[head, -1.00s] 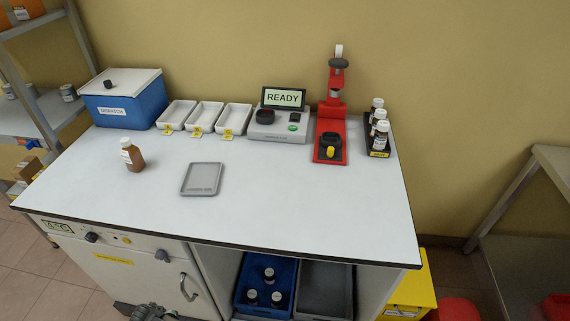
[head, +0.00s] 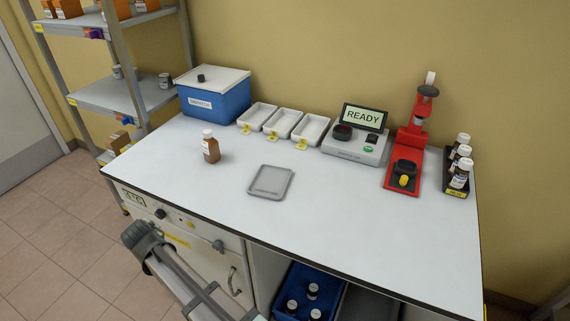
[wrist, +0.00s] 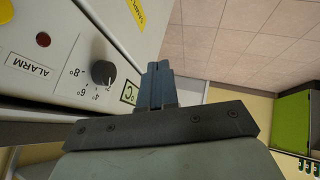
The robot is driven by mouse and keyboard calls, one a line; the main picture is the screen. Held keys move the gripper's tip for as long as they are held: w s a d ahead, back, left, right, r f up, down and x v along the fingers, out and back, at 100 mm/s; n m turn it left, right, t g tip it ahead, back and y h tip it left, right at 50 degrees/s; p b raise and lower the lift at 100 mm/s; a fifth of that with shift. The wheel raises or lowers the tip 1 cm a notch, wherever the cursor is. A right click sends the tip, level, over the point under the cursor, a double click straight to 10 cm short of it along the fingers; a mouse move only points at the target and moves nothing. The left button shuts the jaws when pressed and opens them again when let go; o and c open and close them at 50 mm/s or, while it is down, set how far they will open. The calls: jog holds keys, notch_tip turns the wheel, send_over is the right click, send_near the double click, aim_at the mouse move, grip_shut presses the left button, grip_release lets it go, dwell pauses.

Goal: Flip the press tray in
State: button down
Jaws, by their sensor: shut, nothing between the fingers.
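The red press (head: 412,140) stands at the back right of the bench. Its tray is a dark round cup with a yellow knob (head: 405,178) at the front of the press base. I cannot tell how far in the tray sits. My gripper (wrist: 158,70) is shut and empty in the wrist view, beside the cabinet's front panel, far from the press. In the head view my arm shows at the lower left, in front of the bench; its fingertips are not clear there.
Small bottles in a black rack (head: 456,190) stand close right of the press. The READY device (head: 355,145) is close on its left. A grey tray (head: 270,181) and a brown bottle (head: 211,148) are on the bench. The front right bench top is clear.

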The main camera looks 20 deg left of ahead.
jog(key=w+r+n+t+y, duration=0.15)
jog(key=w+r+n, duration=0.35)
jog(key=r, duration=0.7)
jog(key=w+d+r, duration=0.2)
jog(key=w+d, duration=0.2)
jog(key=w, duration=0.1)
jog(key=w+d+r+m+t+h, duration=0.1)
jog(key=w+d, duration=0.3)
jog(key=w, duration=0.2)
jog(key=w+d+r+m+h, duration=0.1)
jog(key=w+d+r, duration=0.1)
jog(key=w+d, duration=0.2)
jog(key=shift+w+r+t, duration=0.25)
jog(key=shift+w+r, duration=0.1)
jog(key=shift+w, duration=0.3)
jog(key=w+d+r+h, duration=0.1)
jog(key=w+d+r, duration=0.1)
jog(key=w+d, duration=0.45)
jog(key=w+d+r+m+h, duration=0.1)
jog(key=w+d, duration=0.2)
jog(key=d, duration=0.7)
jog(key=w+d+r+h, duration=0.15)
jog(key=w+d, duration=0.25)
jog(key=d, duration=0.4)
jog(key=s+d+m+g+y, duration=0.1)
jog(key=d+m, duration=0.3)
jog(key=d, duration=3.1)
jog(key=shift+s+r+y, duration=0.3)
jog(key=shift+s+r, duration=0.1)
jog(key=shift+s, duration=0.4)
